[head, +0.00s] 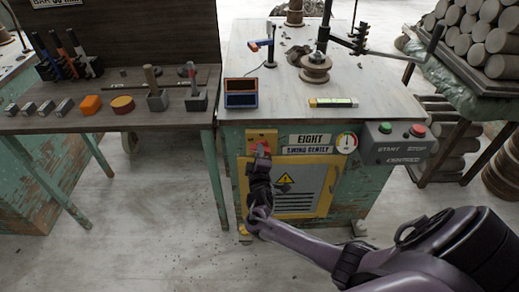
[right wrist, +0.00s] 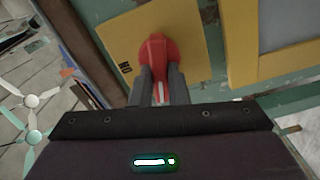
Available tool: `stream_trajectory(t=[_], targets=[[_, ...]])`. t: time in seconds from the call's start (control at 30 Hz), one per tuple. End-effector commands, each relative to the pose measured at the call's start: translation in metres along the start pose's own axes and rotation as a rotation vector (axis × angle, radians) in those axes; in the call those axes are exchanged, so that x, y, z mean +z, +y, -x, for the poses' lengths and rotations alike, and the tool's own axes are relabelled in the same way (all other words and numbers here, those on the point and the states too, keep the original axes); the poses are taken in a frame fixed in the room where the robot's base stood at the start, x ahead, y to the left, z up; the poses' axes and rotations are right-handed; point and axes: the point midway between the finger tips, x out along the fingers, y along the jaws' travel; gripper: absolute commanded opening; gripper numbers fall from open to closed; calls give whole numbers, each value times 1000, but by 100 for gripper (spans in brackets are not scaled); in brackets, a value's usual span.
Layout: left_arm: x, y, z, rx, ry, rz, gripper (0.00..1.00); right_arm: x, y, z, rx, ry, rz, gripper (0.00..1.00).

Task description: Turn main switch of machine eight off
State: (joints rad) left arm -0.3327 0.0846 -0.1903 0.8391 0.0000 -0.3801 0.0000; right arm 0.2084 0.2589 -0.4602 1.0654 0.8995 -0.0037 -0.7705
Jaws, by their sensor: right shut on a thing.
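The machine labelled EIGHT (head: 310,139) is a worn green cabinet with a pale top. On its front left is a yellow switch plate (head: 251,135) with a red switch handle (head: 263,146). My right gripper (head: 262,153) reaches the handle from below and in front, and hides part of it. In the right wrist view, the red handle (right wrist: 158,55) sits between both fingers (right wrist: 160,88), which are shut on it. The yellow plate (right wrist: 115,45) there bears the word ON near its left edge. The handle's exact setting is hard to tell. My left gripper is out of view.
A control box (head: 398,142) with green and red buttons, marked START and STOP, sits at the cabinet's upper right. A yellow-framed panel (head: 327,190) is below the label. A tool bench (head: 120,121) stands close on the left. Open floor (head: 140,235) lies in front.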

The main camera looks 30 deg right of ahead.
Motion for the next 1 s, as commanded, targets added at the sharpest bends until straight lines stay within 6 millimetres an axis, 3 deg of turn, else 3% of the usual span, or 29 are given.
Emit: stream_trajectory(t=[0.4,1.0], targets=[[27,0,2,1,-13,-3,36,-1,-2,0,-2,2,236,0],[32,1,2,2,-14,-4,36,-1,-4,0,-1,4,288,0]])
